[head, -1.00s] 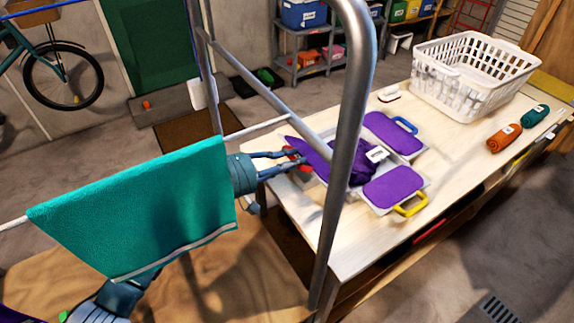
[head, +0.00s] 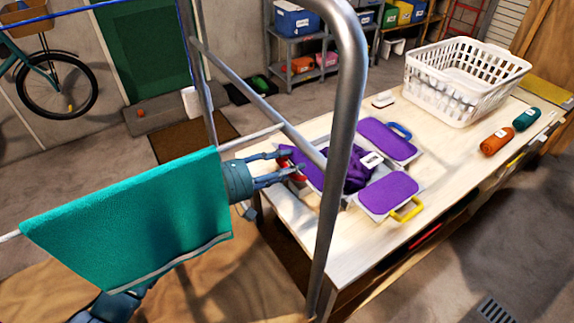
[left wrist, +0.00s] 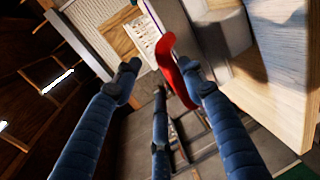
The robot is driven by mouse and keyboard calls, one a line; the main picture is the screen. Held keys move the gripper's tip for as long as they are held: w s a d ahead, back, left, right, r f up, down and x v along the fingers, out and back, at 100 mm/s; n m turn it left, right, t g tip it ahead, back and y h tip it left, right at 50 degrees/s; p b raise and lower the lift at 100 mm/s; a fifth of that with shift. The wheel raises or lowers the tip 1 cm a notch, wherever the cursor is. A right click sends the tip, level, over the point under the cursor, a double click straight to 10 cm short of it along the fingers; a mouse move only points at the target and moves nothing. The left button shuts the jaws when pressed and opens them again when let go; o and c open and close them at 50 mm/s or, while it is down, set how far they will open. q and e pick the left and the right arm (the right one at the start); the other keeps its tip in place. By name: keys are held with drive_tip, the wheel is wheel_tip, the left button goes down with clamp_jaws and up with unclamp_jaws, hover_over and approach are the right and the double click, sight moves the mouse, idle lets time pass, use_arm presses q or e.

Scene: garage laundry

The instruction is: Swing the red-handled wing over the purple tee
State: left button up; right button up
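A folding board lies on the table beyond a grey metal frame. Its purple blue-handled wing (head: 387,138) and yellow-handled wing (head: 388,192) lie flat. The purple tee (head: 355,178), with a white label, is bunched between them, partly hidden by a grey post. The red handle (head: 298,173) is at the board's near left end, and the purple surface beside it is partly covered by the post. My left gripper (head: 291,163) is at this handle. In the left wrist view its fingers are apart, with the red handle (left wrist: 181,72) between them, nearer the right finger. My right gripper is not in view.
A grey metal rack (head: 345,130) with a teal towel (head: 130,222) stands in front of the table (head: 460,150). A white basket (head: 465,85) and orange and green rolls (head: 497,142) are at the far right. The table between board and rolls is clear.

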use_arm(q)
drive_tip(key=v, duration=1.2)
drive_tip(key=shift+w, duration=0.1)
